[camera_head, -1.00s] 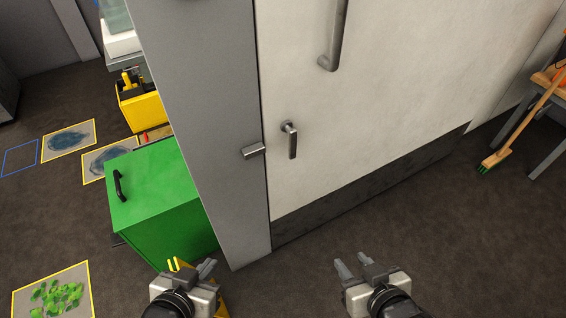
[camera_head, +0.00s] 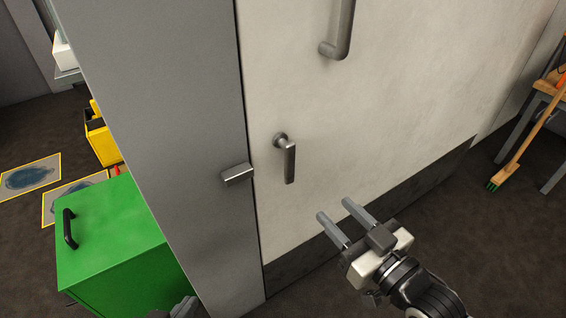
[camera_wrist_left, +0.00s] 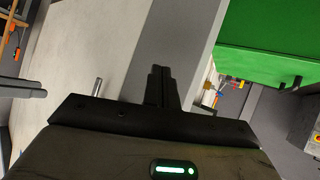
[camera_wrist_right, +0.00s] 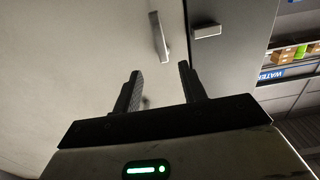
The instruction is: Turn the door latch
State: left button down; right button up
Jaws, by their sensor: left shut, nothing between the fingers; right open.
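The door latch (camera_head: 288,160) is a grey metal lever on the pale door (camera_head: 400,110), its arm hanging straight down from a round pivot. My right gripper (camera_head: 335,209) is open and empty, below and to the right of the latch and apart from it. In the right wrist view the latch lever (camera_wrist_right: 160,38) appears beyond the open fingers (camera_wrist_right: 160,70). My left gripper (camera_head: 180,308) barely shows at the bottom edge of the head view. The left wrist view shows its fingers (camera_wrist_left: 160,85) shut with nothing between them.
A larger pull handle (camera_head: 342,35) is above the latch. A small metal block (camera_head: 237,175) juts from the grey frame (camera_head: 175,130) left of the door. A green cabinet (camera_head: 115,240) stands at left. A broom (camera_head: 520,150) leans at right. Floor at lower right is clear.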

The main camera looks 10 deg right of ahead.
aim_at(292, 165)
jog(key=b+x, duration=0.2)
jog(key=x, duration=1.4)
jog(key=shift+f, duration=0.1)
pick_arm(q)
jog(key=f, duration=0.2)
jog(key=d+f, duration=0.1)
jog(key=shift+w+f+g+h, duration=0.25)
jog(key=shift+f+g+h, duration=0.05)
jog(key=shift+f+g, duration=0.1)
pick_arm(e)
jog(key=shift+w, duration=0.1)
grip_shut()
